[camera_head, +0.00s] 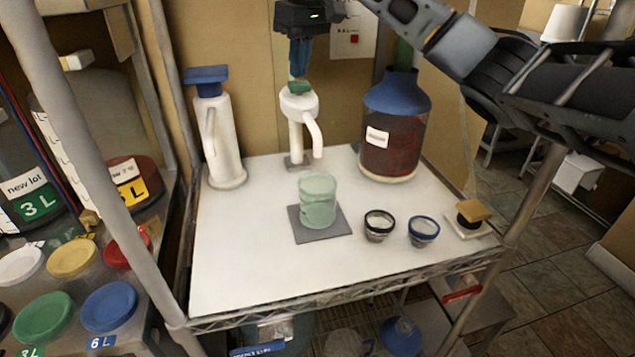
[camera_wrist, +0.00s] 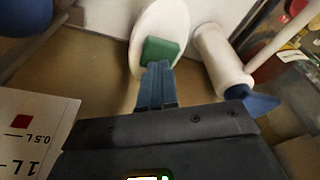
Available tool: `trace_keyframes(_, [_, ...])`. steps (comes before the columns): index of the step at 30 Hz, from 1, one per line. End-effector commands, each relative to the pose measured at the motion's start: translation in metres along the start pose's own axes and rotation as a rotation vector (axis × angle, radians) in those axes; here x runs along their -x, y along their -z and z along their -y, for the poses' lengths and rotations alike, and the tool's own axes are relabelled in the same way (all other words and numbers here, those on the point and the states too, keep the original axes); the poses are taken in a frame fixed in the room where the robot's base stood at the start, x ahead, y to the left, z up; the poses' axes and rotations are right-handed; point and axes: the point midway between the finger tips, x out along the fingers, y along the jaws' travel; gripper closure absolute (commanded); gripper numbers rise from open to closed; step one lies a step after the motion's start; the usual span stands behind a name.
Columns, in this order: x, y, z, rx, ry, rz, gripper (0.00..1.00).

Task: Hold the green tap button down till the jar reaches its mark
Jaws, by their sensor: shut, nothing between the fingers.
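The white tap (camera_head: 300,108) stands at the back of the white shelf, with the green button (camera_head: 296,88) on top and a spout curving down towards the front. My gripper (camera_head: 297,72) is shut and empty, pointing down, with its blue fingertips at the button. In the wrist view the fingertips (camera_wrist: 156,68) meet the edge of the green button (camera_wrist: 161,50); I cannot tell whether it is pressed. The pale green see-through jar (camera_head: 318,203) stands upright on a grey square pad (camera_head: 338,234), below and in front of the spout. Its fill level and mark are unclear.
A white pump bottle with a blue top (camera_head: 223,140) stands left of the tap. A large dark-red jar with a blue lid (camera_head: 405,145) stands right. Two small cups (camera_head: 379,226) (camera_head: 423,232) sit right of the pad. A wall card (camera_head: 354,38) hangs behind. The shelf's front left is clear.

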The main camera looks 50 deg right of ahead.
Motion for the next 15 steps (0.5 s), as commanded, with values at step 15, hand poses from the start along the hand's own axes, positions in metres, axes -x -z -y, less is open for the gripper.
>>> trace_keyframes(15, [-0.015,-0.003,0.000,0.001,0.001,0.000,1.00])
